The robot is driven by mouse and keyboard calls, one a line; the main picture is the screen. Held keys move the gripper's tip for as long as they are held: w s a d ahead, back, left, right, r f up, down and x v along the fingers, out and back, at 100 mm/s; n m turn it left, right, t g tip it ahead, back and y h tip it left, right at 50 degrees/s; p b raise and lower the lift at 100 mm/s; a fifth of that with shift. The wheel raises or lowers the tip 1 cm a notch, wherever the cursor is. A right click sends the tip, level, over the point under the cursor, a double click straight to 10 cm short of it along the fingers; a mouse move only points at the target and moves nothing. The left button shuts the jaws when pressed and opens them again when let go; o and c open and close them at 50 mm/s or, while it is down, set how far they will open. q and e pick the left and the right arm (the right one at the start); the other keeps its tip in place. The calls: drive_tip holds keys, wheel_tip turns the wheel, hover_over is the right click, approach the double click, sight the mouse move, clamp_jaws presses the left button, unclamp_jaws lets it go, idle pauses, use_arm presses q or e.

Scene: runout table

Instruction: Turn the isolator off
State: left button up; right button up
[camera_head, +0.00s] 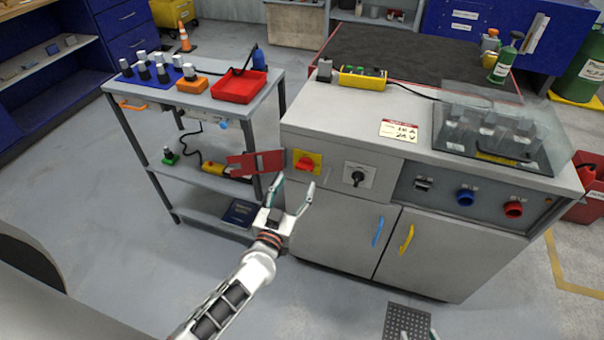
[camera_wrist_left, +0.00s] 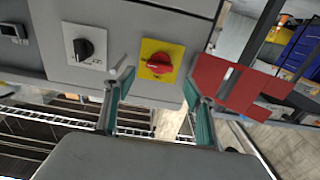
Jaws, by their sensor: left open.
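The isolator is a red rotary knob on a yellow plate (camera_head: 307,162) on the left of the grey cabinet's front. It also shows in the left wrist view (camera_wrist_left: 158,62), with the knob's handle lying roughly across the plate. My left gripper (camera_head: 294,186) is open and empty, just in front of and below the isolator. In the left wrist view its fingertips (camera_wrist_left: 156,84) are spread on either side of the knob's lower area, apparently not touching it. Only a small tip of what seems my right gripper (camera_head: 433,333) shows at the bottom edge.
A red slotted plate (camera_head: 255,163) stands out just left of the isolator, close to a left finger. A black selector knob (camera_head: 357,176) sits right of it. A grey trolley (camera_head: 206,178) stands to the left. Blue (camera_head: 377,232) and yellow door handles (camera_head: 407,238) are below.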

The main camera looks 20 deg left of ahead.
sight(303, 169)
use_arm(q)
drive_tip(key=w+b, duration=0.1)
drive_tip(key=w, duration=0.5)
drive_tip(key=shift+d, duration=0.1)
drive_tip(key=c, duration=1.1)
